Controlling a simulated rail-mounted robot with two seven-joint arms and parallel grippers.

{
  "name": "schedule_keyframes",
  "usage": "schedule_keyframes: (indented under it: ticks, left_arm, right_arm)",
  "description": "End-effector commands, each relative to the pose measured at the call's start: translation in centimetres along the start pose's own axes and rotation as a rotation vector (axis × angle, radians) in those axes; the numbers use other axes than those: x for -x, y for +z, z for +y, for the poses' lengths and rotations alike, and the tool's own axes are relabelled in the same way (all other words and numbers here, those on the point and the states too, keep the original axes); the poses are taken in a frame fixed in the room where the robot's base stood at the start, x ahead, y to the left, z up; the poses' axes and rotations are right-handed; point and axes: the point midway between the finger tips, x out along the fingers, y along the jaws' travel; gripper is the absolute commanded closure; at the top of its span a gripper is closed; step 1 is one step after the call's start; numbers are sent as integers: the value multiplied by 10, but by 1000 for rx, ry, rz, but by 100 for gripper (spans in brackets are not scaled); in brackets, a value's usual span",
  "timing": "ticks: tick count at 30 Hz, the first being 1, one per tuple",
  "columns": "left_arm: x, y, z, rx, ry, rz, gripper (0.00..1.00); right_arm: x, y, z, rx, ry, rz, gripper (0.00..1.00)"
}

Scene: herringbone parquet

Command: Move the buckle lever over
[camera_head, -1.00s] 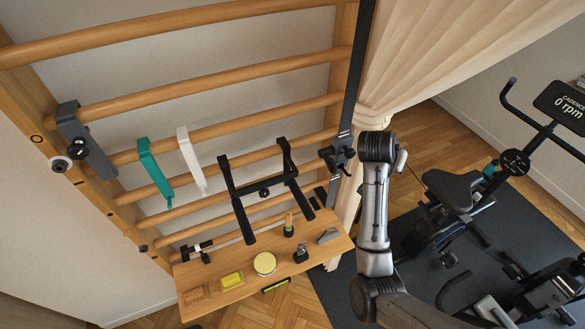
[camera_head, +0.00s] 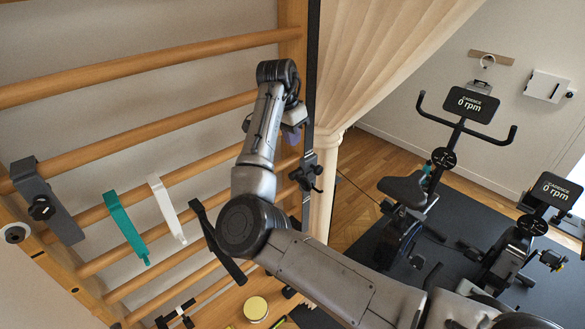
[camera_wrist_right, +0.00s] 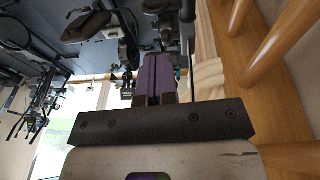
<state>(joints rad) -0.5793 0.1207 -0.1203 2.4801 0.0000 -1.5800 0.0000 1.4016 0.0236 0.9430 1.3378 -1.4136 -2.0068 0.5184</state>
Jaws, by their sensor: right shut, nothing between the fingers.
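The black buckle (camera_head: 306,173) sits on the dark vertical strap (camera_head: 311,70) that runs down the right post of the wooden wall bars. Its small knobbed parts stick out to the right; the exact angle of its lever is too small to tell. My right gripper (camera_head: 293,136) is just above the buckle, partly hidden by my own wrist, with a gap between them. In the right wrist view its purple fingers (camera_wrist_right: 155,82) are together with nothing between them. I cannot make out the buckle clearly in that view. My left gripper is not in view.
A beige curtain (camera_head: 385,70) hangs right of the strap. A grey clamp (camera_head: 45,200), a teal strap (camera_head: 125,228) and a white strap (camera_head: 167,208) hang on the bars. A wooden shelf (camera_head: 228,303) is below. Exercise bikes (camera_head: 405,190) stand at right.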

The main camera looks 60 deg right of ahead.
Motion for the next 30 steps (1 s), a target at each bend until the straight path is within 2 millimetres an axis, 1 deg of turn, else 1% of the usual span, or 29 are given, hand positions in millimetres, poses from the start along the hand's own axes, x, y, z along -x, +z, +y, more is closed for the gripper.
schedule_keyframes:
  ticks: [5,18,24,30]
  left_arm:
    - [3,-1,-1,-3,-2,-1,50]
    - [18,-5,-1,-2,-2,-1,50]
    - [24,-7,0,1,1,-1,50]
    - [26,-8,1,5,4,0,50]
  right_arm:
    - [-20,0,0,0,4,-2,100]
    - [-99,0,1,0,3,-2,100]
    - [-122,0,0,-1,1,-1,100]
    - [-134,0,0,-1,0,-1,100]
